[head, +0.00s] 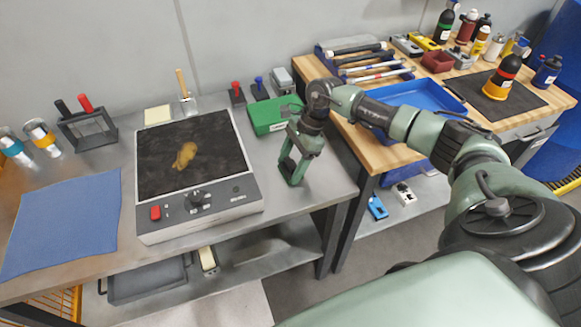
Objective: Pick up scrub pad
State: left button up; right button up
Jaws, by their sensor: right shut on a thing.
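My right gripper (292,172) hangs over the right end of the steel bench, just right of the hotplate. It points down and is shut on a small green thing, which looks like the scrub pad; its outline is hard to tell from the green fingers. A flat green box (264,117) with a white label lies behind the gripper, partly hidden by the arm. My left gripper is out of view.
The hotplate (203,201) with a brown stain (185,155) fills the middle of the steel bench. A blue cloth (62,222) lies left of it; a pale yellow pad (157,115) and a scraper (186,100) lie behind. A wooden bench with a blue tray (425,97) stands right.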

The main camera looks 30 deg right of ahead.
aim_at(290, 162)
jog(key=shift+r, duration=0.15)
notch_tip(290, 162, up, 20)
jog(key=b, duration=0.1)
jog(key=shift+b, duration=0.4)
